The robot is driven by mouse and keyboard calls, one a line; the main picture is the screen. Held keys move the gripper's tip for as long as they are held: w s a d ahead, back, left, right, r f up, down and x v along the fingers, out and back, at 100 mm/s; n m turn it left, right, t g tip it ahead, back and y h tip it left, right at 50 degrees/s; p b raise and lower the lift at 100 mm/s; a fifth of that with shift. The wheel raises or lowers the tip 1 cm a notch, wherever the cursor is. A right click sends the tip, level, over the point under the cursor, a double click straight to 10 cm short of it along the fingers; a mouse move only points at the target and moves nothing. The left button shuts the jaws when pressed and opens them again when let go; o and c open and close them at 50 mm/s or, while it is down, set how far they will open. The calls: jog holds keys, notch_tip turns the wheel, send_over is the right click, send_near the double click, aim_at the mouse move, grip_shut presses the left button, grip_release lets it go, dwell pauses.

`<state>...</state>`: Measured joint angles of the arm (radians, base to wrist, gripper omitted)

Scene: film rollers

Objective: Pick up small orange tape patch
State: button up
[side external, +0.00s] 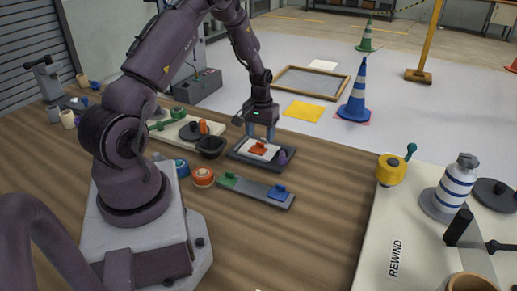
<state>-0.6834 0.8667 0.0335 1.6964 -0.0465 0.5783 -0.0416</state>
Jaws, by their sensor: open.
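The small orange tape patch (258,149) lies on a white sheet (246,147) in a dark tray (235,154) on the wooden table. It has a small raised part on top. The gripper is open, and nothing shows between the fingers. Whether the fingertips touch the tray or the sheet cannot be told from this view.
A purple knobbed piece (282,157) sits at the tray's right end. A grey strip (253,190) with green and blue pieces lies in front. Orange (203,177) and blue tape rolls stand nearby.

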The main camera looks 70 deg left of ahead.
aim_at(260, 143)
jog(key=f, duration=0.4)
jog(key=shift+a, duration=0.2)
jog(key=shift+r, duration=0.1)
jog(key=c, duration=0.6)
jog(key=shift+r, duration=0.15)
jog(key=shift+r, duration=0.3)
notch_tip(260, 143, up, 2)
jog(key=shift+r, duration=0.25)
jog(key=shift+s+d+r, duration=1.55)
jog(key=shift+s+r, duration=0.2)
jog(key=shift+r, duration=0.7)
jog(key=shift+s+d+r, duration=1.5)
jog(key=shift+s+r, duration=0.3)
jog(key=shift+r, duration=0.6)
jog(key=shift+s+d+r, duration=1.55)
jog(key=shift+s+r, duration=0.2)
jog(key=shift+r, duration=0.7)
